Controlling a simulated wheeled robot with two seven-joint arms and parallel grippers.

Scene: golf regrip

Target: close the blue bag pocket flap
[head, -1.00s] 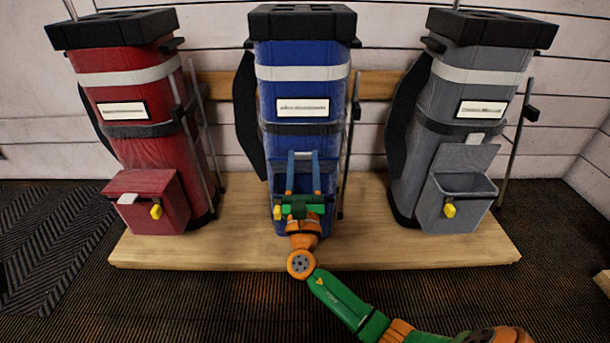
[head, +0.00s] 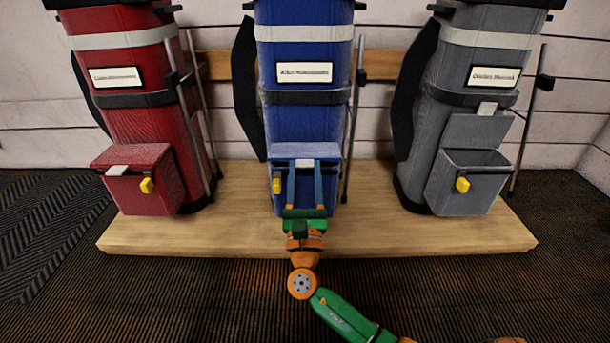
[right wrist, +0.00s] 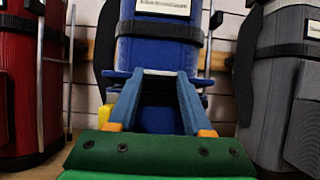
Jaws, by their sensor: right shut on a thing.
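The blue bag (head: 303,120) stands in the middle, with its pocket (head: 331,196) low on its front. The pocket flap (head: 304,150) is folded forward over the pocket top, and its white tab (head: 304,163) lies between my fingertips. My right gripper (head: 304,166) reaches up from below, shut on the flap at the tab. In the right wrist view the tab (right wrist: 157,72) spans between the two blue fingers. A yellow catch (head: 277,186) shows on the pocket front, left of the fingers. The fingers hide part of the pocket front. My left gripper is out of view.
A red bag (head: 130,120) with its pocket flap down stands at left. A grey bag (head: 465,110) with an open pocket (head: 468,185) stands at right. All stand on a wooden platform (head: 235,230). Thin poles stand beside the bags. The dark floor in front is clear.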

